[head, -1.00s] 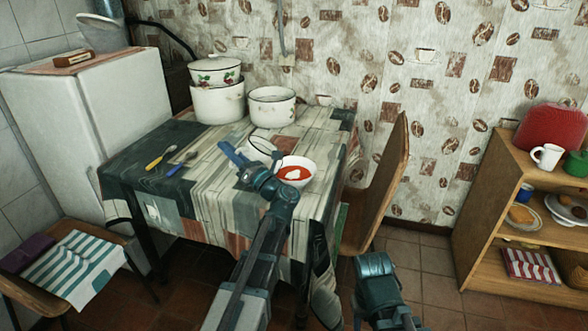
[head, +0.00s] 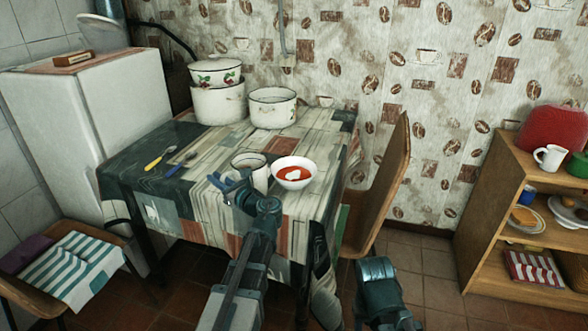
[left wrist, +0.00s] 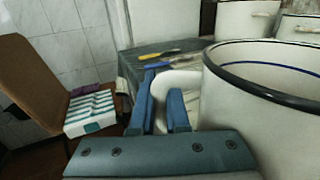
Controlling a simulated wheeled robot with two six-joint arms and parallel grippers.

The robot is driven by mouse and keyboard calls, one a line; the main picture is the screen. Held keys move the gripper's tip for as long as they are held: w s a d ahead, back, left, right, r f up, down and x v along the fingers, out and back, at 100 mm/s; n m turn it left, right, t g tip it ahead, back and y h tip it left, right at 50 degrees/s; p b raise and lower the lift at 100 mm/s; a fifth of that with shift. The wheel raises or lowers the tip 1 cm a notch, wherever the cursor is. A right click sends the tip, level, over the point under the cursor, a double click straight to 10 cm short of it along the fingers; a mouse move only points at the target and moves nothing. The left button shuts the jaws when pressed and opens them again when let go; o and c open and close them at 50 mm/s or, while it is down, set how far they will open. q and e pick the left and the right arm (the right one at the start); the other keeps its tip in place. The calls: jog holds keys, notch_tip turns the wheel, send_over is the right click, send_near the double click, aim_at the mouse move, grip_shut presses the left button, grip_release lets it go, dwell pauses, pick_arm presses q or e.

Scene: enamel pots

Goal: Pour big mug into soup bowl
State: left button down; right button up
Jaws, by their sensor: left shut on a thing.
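The big mug (head: 262,180) is white with a dark rim and stands about upright just left of the soup bowl in the head view. Its wide rim and white side (left wrist: 262,105) fill the right of the left wrist view. My left gripper (head: 230,186) is shut on the mug's handle; the handle shows between the blue fingers (left wrist: 163,108) in the wrist view. I cannot tell whether the mug touches the table. The soup bowl (head: 293,184) is white, upright on the table, with red soup and a white dollop in it. The mug's contents are unclear. My right gripper's fingers are not visible.
A white pot (head: 272,112) and stacked lidded pots (head: 218,103) stand at the table's back. A yellow-handled utensil (head: 158,160) and a blue one (head: 182,165) lie at the left. A wooden chair (head: 385,185) stands close at the table's right side.

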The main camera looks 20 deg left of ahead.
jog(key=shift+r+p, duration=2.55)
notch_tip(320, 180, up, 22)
jog(key=p, duration=2.1)
jog(key=shift+p, duration=0.35)
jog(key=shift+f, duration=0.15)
